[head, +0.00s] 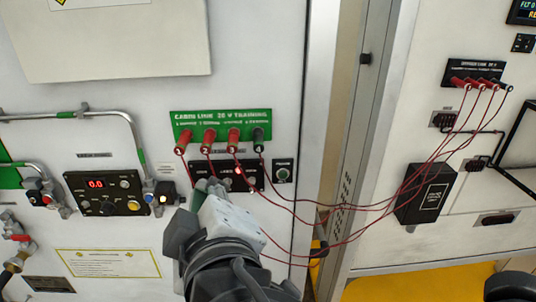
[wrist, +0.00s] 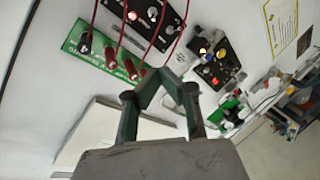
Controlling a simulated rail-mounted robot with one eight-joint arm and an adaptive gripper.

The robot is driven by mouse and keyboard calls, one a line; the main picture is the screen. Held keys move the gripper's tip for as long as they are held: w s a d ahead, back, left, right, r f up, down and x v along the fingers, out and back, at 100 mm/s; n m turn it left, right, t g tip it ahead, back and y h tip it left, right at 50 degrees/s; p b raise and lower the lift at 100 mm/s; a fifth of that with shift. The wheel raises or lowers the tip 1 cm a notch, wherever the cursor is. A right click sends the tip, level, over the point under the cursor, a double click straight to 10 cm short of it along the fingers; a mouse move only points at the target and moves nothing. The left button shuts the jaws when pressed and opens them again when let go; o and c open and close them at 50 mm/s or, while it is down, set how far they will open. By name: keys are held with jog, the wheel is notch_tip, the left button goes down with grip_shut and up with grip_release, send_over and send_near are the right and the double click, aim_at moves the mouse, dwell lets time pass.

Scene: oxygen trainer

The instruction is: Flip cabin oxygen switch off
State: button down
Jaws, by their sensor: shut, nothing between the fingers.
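A black switch panel (head: 255,178) sits on the wall under a green "CABIN LINE 28 V TRAINING" plate (head: 180,124). It carries small toggles and a red-lit lamp (head: 238,170). Labels are too small to tell which toggle is the cabin oxygen switch, or its position. In the wrist view the panel (wrist: 152,17) is at the top, beyond the fingers. My gripper (wrist: 163,75) is shut and empty, its tips together. In the head view my gripper and wrist rise in front of the panel's lower left and hide part of it. I cannot tell whether the tips touch it.
Red plugs (head: 208,140) and red cables hang from the green plate across the panel to a connector (head: 475,75) on the right wall. A display box (head: 106,194) with knobs and metal pipes are at left. A white cover (head: 125,45) juts out above.

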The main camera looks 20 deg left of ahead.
aim_at(197, 166)
jog(key=shift+w, duration=0.1)
jog(key=x, duration=0.9)
jog(key=shift+w+a+f, duration=0.15)
jog(key=shift+w+a, duration=0.1)
jog(key=shift+w+d+f, duration=0.1)
jog(key=shift+d+f, duration=0.2)
jog(key=shift+d, duration=0.3)
jog(key=shift+w+d+f, duration=0.1)
jog(key=shift+d+f, duration=0.25)
jog(key=shift+d, duration=0.3)
jog(key=shift+d+f, duration=0.35)
jog(key=shift+d, duration=0.1)
